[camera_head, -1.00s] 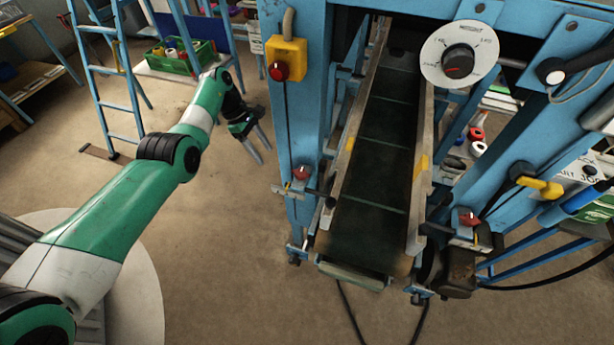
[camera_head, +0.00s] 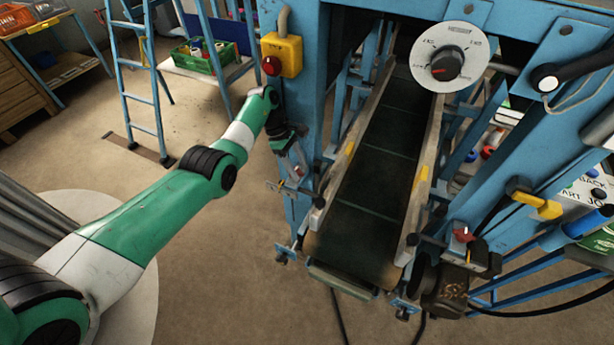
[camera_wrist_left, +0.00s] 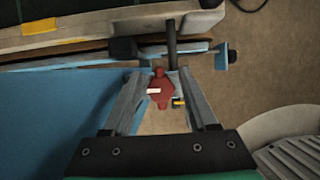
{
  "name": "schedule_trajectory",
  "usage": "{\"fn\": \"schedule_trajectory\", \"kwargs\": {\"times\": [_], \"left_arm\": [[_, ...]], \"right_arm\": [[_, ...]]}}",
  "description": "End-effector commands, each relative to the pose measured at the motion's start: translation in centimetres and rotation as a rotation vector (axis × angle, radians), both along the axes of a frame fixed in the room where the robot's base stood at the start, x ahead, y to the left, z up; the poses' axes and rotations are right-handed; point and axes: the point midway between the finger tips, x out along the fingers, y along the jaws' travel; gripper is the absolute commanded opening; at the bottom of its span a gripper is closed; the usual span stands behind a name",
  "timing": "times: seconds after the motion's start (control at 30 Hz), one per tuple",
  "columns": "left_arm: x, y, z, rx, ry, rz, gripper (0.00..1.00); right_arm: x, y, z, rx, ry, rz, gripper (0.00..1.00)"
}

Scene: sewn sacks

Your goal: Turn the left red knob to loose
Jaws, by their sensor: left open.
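The left red knob (camera_head: 298,171) sits on a small bracket at the left side of the conveyor, partly hidden by my left gripper in the head view. In the left wrist view the red knob (camera_wrist_left: 161,95) shows between the two fingers, with a white pointer mark toward the left and a small yellow mark on the bracket at its lower right. My left gripper (camera_head: 294,163) is open, its fingers (camera_wrist_left: 158,84) on either side of the knob with a gap to each. My right gripper is not in view.
The conveyor belt (camera_head: 375,185) runs between side rails. A second red knob (camera_head: 462,232) is on its right side. A yellow box with a red button (camera_head: 271,66) is on the blue post above my gripper. A white dial (camera_head: 449,57) hangs above the belt.

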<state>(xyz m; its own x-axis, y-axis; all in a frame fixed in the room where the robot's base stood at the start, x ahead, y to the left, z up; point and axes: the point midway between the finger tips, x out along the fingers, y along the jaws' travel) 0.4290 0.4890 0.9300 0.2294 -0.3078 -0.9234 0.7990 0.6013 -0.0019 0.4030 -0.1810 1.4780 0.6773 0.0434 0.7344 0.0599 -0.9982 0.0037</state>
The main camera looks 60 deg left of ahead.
Motion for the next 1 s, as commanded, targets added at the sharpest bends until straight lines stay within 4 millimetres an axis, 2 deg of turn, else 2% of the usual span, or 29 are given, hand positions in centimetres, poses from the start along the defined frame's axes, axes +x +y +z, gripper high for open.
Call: {"fn": "schedule_trajectory", "kwargs": {"times": [0.03,0.1,0.4,0.47,0.73,1.0], "left_arm": [[0.05,-0.02,-1.11,0.001,-0.001,0.001,0.58],[0.1,-0.07,-1.41,0.002,-0.001,0.001,0.58],[0.12,-0.11,-1.36,0.002,-0.001,0.001,0.58],[0.12,-0.11,-1.36,0.002,-0.001,0.001,0.49],[0.11,-0.11,-1.36,0.002,-0.001,0.001,0.01],[0.1,-0.11,-1.29,0.001,0.0,0.006,0.0]], "right_arm": [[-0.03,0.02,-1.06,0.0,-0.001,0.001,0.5],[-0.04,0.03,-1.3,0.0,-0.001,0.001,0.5],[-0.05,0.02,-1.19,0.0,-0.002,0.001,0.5],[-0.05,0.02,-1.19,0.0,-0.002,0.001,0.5],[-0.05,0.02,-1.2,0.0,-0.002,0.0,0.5],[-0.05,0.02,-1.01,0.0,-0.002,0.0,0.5]]}}
